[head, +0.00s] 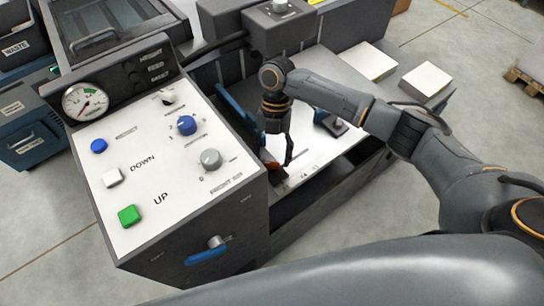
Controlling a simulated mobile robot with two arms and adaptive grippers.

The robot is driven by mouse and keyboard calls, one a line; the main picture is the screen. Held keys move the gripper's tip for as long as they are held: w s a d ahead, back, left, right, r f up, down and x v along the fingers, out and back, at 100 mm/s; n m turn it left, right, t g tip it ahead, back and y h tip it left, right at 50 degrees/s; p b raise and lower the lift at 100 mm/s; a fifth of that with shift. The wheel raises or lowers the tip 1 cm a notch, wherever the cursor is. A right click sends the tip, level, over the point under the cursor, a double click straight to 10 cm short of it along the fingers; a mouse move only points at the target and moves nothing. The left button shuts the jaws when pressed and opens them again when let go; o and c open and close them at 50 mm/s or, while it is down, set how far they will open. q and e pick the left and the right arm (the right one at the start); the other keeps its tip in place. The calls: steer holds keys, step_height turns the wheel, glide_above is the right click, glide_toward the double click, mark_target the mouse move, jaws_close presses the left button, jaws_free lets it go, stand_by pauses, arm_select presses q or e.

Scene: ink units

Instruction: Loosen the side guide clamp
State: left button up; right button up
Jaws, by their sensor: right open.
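My right gripper (278,163) points down over the white feed table (318,75), just right of the control panel, with its fingers apart. A small red part (270,158) shows at its fingertips, partly hidden by the fingers and the panel edge; I cannot tell whether they touch it. A blue guide bar (236,112) runs along the left of the table. A dark block with a blue part (333,124) sits to the right, partly behind my right arm. I cannot tell for certain which part is the side guide clamp. My left gripper is out of view.
The control panel (140,200) with knobs, buttons and a gauge (85,102) stands close on the left of the gripper. A blue-handled lever (207,253) is on its front. Two white paper stacks (370,61) (425,83) lie at the back right.

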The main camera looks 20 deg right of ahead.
steer(key=v, duration=1.1)
